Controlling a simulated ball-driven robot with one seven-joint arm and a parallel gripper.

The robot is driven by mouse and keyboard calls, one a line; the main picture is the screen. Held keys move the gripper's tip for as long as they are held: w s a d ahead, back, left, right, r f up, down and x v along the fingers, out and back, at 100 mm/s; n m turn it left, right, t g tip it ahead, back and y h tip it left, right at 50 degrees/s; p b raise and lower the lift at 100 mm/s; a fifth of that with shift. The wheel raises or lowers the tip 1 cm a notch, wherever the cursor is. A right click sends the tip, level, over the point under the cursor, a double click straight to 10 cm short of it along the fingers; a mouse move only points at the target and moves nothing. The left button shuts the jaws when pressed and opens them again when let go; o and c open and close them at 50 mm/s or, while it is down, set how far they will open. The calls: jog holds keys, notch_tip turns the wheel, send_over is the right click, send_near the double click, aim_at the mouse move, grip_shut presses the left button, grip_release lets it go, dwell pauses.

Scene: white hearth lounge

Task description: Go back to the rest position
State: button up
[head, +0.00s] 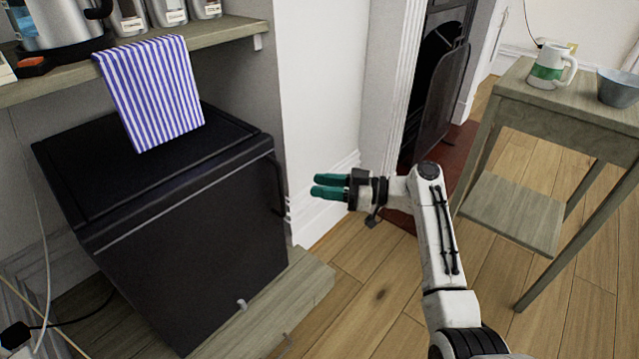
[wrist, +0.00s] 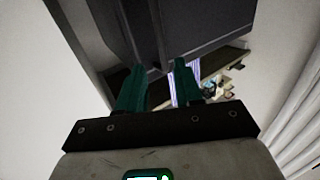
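My gripper (head: 330,187) is at the middle of the head view, in the air to the right of the black fridge (head: 195,260). Its two green fingers point left. In the wrist view the fingers (wrist: 160,80) are apart with nothing between them, so it is open and empty. My white arm reaches up from the lower right. In the wrist view the fridge (wrist: 195,28) lies beyond the fingers and fills the upper middle.
A striped cloth (head: 152,92) hangs over the edge of a shelf (head: 215,32) bearing a kettle (head: 62,22) and jars. A side table (head: 575,110) with a mug (head: 550,65) and a bowl (head: 618,88) stands at right. Wooden floor (head: 375,285) is clear between fridge and arm.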

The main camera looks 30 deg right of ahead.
dwell(0.3)
jog(key=s+a+f+m+g+h, duration=0.2)
jog(key=s+a+f+g+h, duration=0.15)
jog(key=s+f, duration=0.45)
jog(key=s+a+f+m+g+h, duration=0.25)
jog(key=s+a+f, duration=0.25)
jog(key=s+f, duration=0.35)
jog(key=s+f+m+g+h+p, duration=0.2)
jog(key=s+f+m+g+h, duration=0.15)
jog(key=s, duration=0.85)
jog(key=s+d+r+m+g+h, duration=0.1)
jog(key=s+d+r+h, duration=0.1)
jog(key=s, duration=0.4)
jog(key=s+d+r+m+h, duration=0.2)
jog(key=s+h, duration=0.1)
jog(key=s, duration=0.4)
notch_tip(320, 180, up, 38)
jog(key=p, duration=3.8)
jog(key=shift+w+f+n, duration=0.25)
jog(key=shift+w+n, duration=0.05)
jog(key=shift+w, duration=0.05)
jog(key=shift+d+y, duration=0.1)
jog(key=shift+y, duration=0.15)
